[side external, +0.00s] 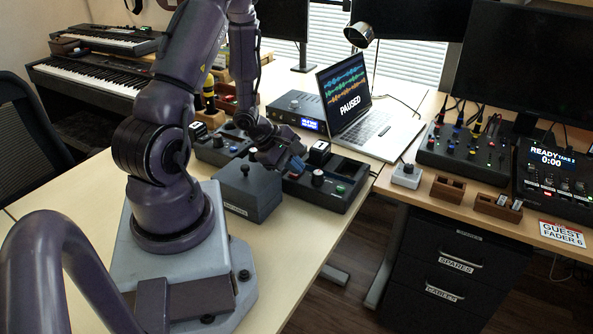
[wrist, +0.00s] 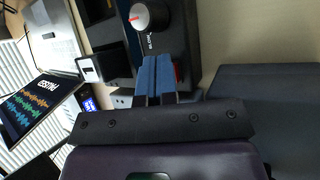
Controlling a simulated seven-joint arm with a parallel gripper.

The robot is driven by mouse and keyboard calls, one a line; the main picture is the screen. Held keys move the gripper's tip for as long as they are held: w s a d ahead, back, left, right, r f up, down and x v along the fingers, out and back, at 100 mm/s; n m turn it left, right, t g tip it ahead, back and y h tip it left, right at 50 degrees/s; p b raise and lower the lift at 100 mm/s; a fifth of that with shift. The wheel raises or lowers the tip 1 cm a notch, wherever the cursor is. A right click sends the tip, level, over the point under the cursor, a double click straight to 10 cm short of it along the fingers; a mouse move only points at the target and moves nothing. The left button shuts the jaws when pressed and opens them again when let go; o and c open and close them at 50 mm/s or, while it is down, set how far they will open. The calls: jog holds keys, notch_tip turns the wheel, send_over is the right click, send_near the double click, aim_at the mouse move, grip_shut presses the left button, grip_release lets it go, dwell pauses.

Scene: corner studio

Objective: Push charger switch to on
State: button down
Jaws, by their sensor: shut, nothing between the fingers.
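A dark box (side external: 347,167), possibly the charger, sits on the desk in front of the laptop, with a knob (side external: 318,178) and a green spot on top. A black-and-white block (side external: 319,153) stands at it. My gripper (side external: 296,164) is low over the box's left side, fingers shut and empty. In the wrist view, the blue fingertips (wrist: 156,72) are together below the knob (wrist: 151,16), which has a red pointer. A small red part (wrist: 178,73), possibly the switch, shows right beside the fingertips and is partly hidden. I cannot tell its position or whether the fingers touch it.
A closed grey box (side external: 247,190) stands left of my gripper, and another dark control box (side external: 222,148) lies behind it. The open laptop (side external: 348,105) reads PAUSED. A grey switch box (side external: 407,175) and wooden holders (side external: 448,189) sit right.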

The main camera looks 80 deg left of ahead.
dwell(0.3)
jog(key=shift+r, duration=0.7)
notch_tip(320, 180, up, 6)
dwell(0.5)
